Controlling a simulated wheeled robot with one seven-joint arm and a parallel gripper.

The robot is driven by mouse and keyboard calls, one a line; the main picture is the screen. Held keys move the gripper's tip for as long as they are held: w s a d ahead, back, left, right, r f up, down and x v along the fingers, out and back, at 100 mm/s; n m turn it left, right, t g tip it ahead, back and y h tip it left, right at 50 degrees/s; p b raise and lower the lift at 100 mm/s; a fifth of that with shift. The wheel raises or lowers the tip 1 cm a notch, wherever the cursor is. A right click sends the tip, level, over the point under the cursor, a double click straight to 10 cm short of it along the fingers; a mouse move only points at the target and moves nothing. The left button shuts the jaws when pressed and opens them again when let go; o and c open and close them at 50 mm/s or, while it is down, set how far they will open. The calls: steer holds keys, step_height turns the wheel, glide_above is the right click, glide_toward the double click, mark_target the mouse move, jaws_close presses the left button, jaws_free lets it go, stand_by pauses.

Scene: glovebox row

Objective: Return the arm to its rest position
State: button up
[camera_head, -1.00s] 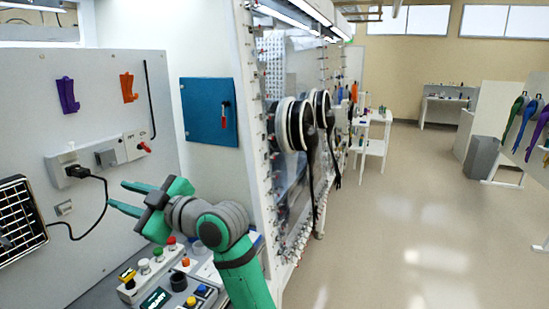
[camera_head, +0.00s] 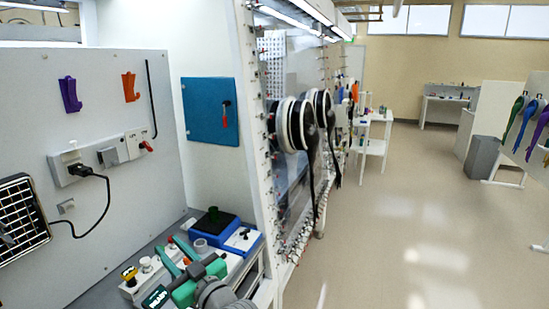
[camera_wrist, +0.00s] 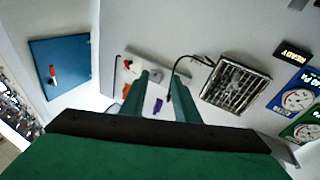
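My gripper (camera_head: 167,246) is low in the head view, over the control panel at the foot of the grey wall. Its two green fingers point up and to the left with a gap between them. In the wrist view the fingers (camera_wrist: 161,82) also stand apart, with nothing seen between them. The dark wrist and part of my arm show at the bottom edge of the head view; the rest of the arm is out of frame. The gripper hides part of the panel's buttons.
A blue device (camera_head: 230,241) with a black top stands right of my gripper. The grey wall carries a socket box (camera_head: 72,166) with a black plug and cable, and hooks (camera_head: 131,87). The glovebox front (camera_head: 300,200) with black gloves stands right. Open floor (camera_head: 420,230) lies beyond.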

steer(key=s+d+f+m+t+h, duration=0.1)
steer(key=s+d+f+m+h, duration=0.35)
steer(key=f, duration=0.45)
steer(key=s+d+f+m+t+h, duration=0.25)
steer(key=s+d+f, duration=0.35)
steer(key=f, duration=0.3)
steer(key=s+d+f+m+t+h, duration=0.1)
steer(key=s+d+f+m+h, duration=0.4)
steer(key=f, duration=0.4)
steer(key=s+d+f+h, duration=0.1)
steer(key=s+d, duration=0.2)
steer(key=s, duration=0.7)
steer(key=s+d+g+h, duration=0.1)
steer(key=s+d, duration=0.2)
steer(key=s, duration=0.7)
steer(key=s+d+f+g, duration=0.1)
steer(key=s+d, duration=0.3)
steer(key=s, duration=0.6)
steer(key=shift+s+f+n+h, duration=0.15)
steer(key=shift+f+n+h, duration=0.15)
steer(key=shift+n+h, duration=0.1)
